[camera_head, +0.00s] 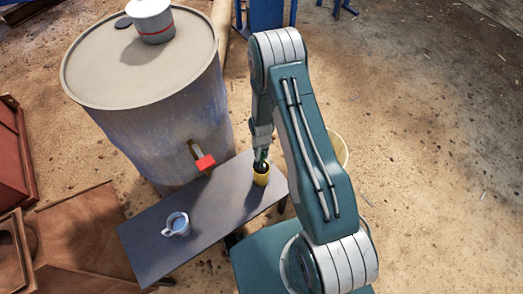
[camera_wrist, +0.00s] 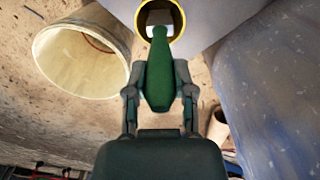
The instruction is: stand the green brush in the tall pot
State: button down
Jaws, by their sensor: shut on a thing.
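The green brush (camera_wrist: 159,78) is held between the two fingers of my gripper (camera_wrist: 160,88) in the wrist view. Its narrow end points at the mouth of the yellow-rimmed pot (camera_wrist: 178,14) and overlaps the near rim in the picture. In the head view the yellow pot (camera_head: 261,178) stands upright near the right end of the grey bench, with my gripper (camera_head: 262,156) right above its mouth. I cannot tell whether the brush's end is inside the pot or just over it. The brush is mostly hidden by my gripper in the head view.
A white mug (camera_head: 176,224) stands on the grey bench (camera_head: 215,212), left of the pot. A large drum (camera_head: 165,125) with a red-handled tap (camera_head: 205,162) stands behind the bench. A pale bucket (camera_wrist: 82,58) is on the ground beside it.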

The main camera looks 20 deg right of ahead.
aim_at(261, 159)
jog(key=shift+a+f, duration=0.15)
jog(key=shift+f, duration=1.7)
jog(key=shift+c, duration=1.9)
grip_release()
notch_tip(261, 159, up, 12)
jog(key=shift+f, duration=0.1)
